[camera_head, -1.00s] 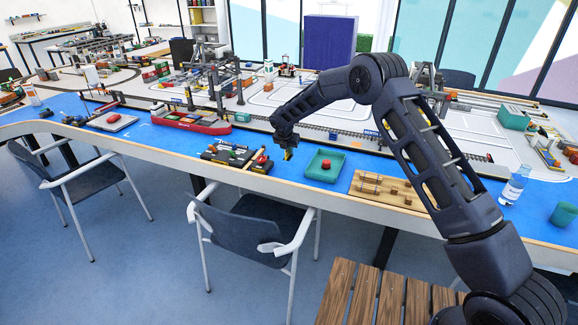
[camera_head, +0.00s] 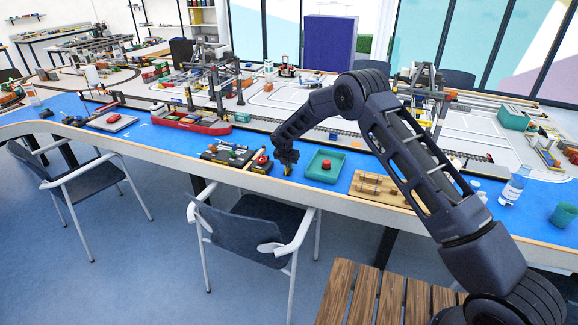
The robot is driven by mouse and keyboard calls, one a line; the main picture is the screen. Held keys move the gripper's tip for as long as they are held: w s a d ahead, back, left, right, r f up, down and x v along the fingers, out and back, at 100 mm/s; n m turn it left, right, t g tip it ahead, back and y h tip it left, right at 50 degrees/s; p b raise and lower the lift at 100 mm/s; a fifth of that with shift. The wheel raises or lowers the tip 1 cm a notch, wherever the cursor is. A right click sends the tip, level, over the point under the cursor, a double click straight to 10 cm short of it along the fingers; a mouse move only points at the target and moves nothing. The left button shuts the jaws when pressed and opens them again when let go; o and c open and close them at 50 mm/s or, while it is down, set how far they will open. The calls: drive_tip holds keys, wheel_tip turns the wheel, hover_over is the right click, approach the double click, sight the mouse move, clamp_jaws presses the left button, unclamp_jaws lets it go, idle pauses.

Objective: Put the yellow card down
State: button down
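My gripper (camera_head: 287,164) hangs low over the blue table strip, between the black tool tray and the teal tray. A small yellow piece, likely the yellow card (camera_head: 287,170), shows just under its fingertips, at or close to the blue surface. The fingers are small and dark here, so I cannot tell whether they are closed on the card or whether the card touches the table.
The teal tray (camera_head: 338,170) with a red item (camera_head: 326,165) is just right of my gripper. The black tool tray (camera_head: 229,157) is just left. A wooden board (camera_head: 378,186) lies farther right. A chair (camera_head: 250,219) stands in front of the table.

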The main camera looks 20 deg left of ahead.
drive_tip(key=shift+f, duration=0.1)
drive_tip(key=c, duration=1.6)
unclamp_jaws()
drive_tip(key=v, duration=1.2)
